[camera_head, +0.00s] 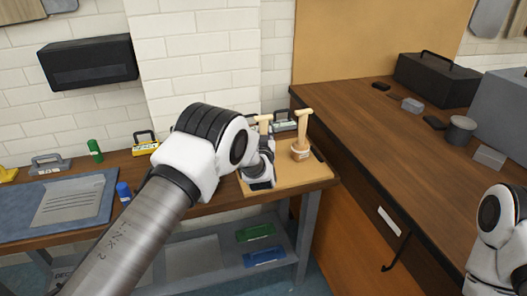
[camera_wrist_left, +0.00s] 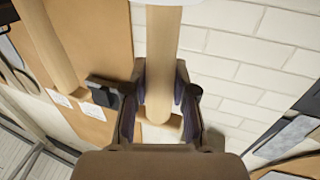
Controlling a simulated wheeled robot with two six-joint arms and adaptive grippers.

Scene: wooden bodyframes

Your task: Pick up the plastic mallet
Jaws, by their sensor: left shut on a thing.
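Two pale, wood-coloured mallets stand at the corner of the wooden bench in the head view. One mallet (camera_head: 264,123) rises behind my left gripper (camera_head: 267,148), which hides its lower part. The other mallet (camera_head: 303,125) stands upright in a small round holder (camera_head: 300,152) to the right. In the left wrist view, my left gripper (camera_wrist_left: 160,105) is shut around a pale cylindrical handle (camera_wrist_left: 164,50) between its two fingers. A second pale shaft (camera_wrist_left: 48,50) stands apart at the left. I cannot tell by material which is plastic. My right gripper is out of frame.
A tan board (camera_head: 312,174) lies under the holder. A blue mat (camera_head: 22,215), green cylinder (camera_head: 95,150), blue cylinder (camera_head: 124,193) and yellow-based item (camera_head: 146,149) are to the left. A brown cabinet (camera_head: 355,110) with boxes closes off the right. A brick wall (camera_head: 205,60) stands behind.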

